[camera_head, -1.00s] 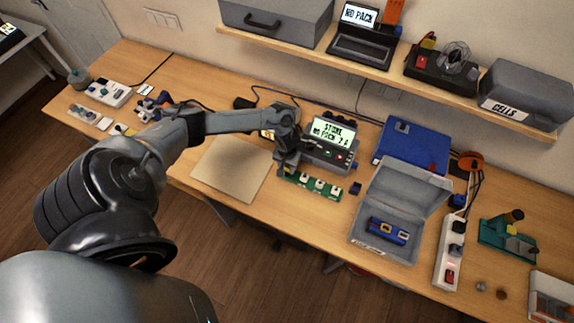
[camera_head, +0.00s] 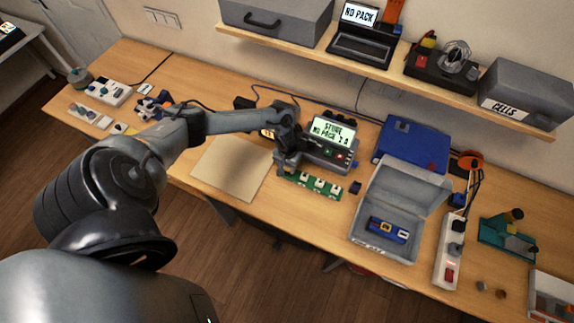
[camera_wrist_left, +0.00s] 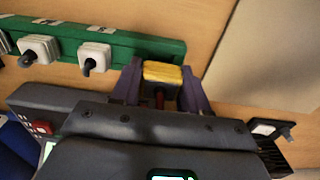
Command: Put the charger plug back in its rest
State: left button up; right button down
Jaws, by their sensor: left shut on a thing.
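The charger plug (camera_wrist_left: 160,73) is a yellow block with a red lead, held between the two dark fingers of my left gripper (camera_wrist_left: 160,90). In the left wrist view it is at the right end of the green rest strip (camera_wrist_left: 119,43); I cannot tell whether it touches or sits in it. The strip (camera_head: 318,186) carries several white sockets or plugs in the head view. There, my left gripper (camera_head: 284,171) is at the strip's left end, in front of the grey charger (camera_head: 332,155) whose screen reads "NO PACK". My right gripper is not in view.
A tan mat (camera_head: 228,172) lies left of the gripper. An open grey case (camera_head: 412,187) with a blue pack (camera_head: 389,230) stands to the right, beside a power strip (camera_head: 449,255). The charger body (camera_wrist_left: 160,130) is close to the fingers in the left wrist view.

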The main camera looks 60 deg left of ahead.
pick_arm(q)
jog(key=shift+p, duration=0.95)
dwell(1.3)
jog(key=shift+f+b, duration=0.6)
jog(key=shift+f, duration=0.3)
jog(key=o, duration=1.1)
notch_tip(320, 180, up, 11)
jog(key=shift+f+p, duration=0.1)
jog(key=shift+p, duration=0.6)
